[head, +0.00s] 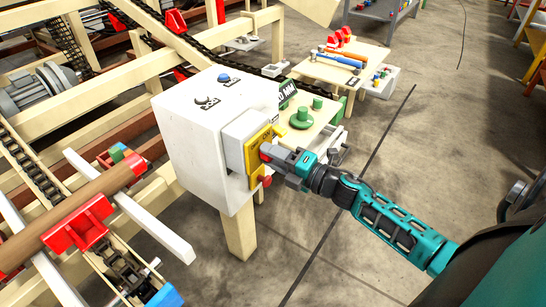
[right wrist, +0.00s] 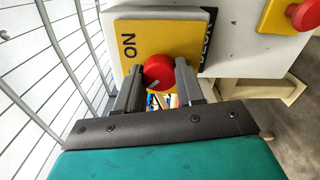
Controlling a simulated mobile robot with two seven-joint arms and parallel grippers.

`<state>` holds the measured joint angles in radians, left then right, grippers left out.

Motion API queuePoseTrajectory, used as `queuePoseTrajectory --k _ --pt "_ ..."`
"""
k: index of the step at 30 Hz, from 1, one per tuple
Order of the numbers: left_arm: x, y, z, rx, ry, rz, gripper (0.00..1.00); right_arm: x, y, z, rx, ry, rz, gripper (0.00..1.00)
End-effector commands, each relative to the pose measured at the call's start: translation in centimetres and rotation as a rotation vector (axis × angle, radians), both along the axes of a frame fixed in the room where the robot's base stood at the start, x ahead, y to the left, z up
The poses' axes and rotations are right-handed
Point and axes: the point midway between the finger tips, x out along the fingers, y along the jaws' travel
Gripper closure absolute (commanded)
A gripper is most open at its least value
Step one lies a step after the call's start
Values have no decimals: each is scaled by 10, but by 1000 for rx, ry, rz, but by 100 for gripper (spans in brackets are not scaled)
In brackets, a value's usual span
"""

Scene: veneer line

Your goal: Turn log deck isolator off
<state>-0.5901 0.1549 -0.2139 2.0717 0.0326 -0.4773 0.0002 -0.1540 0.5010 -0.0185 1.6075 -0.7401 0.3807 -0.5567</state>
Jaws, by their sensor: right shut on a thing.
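The log deck isolator is a red round knob (right wrist: 158,70) on a yellow plate (right wrist: 140,40). The plate (head: 251,152) is on the side of a white control cabinet (head: 187,155) in the head view. The word ON is printed beside the knob; part of another black label shows at the plate's right edge. My right gripper (head: 273,156) reaches in from the right and is shut on the knob, with one finger on each side in the right wrist view (right wrist: 158,88). The gripper partly hides the knob in the head view. My left gripper is not in view.
A red push button (head: 265,181) on yellow sits just below the isolator; it also shows in the right wrist view (right wrist: 305,15). A blue button (head: 223,77) is on the cabinet top. A log (head: 70,220) lies on the deck at left. Floor is clear at lower middle.

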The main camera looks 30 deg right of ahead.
Motion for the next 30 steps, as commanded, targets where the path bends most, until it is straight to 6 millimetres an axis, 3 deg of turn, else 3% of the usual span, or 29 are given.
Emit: queuePoseTrajectory --k 14,15,23,30 --pt "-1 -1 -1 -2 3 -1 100 0 0 -1 -16 -6 0 93" --pt "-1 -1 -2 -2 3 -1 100 0 0 -1 -17 -6 0 61" --pt "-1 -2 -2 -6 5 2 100 0 0 0 -14 -5 0 37" --pt "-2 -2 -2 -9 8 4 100 -1 0 0 -13 -4 0 37"
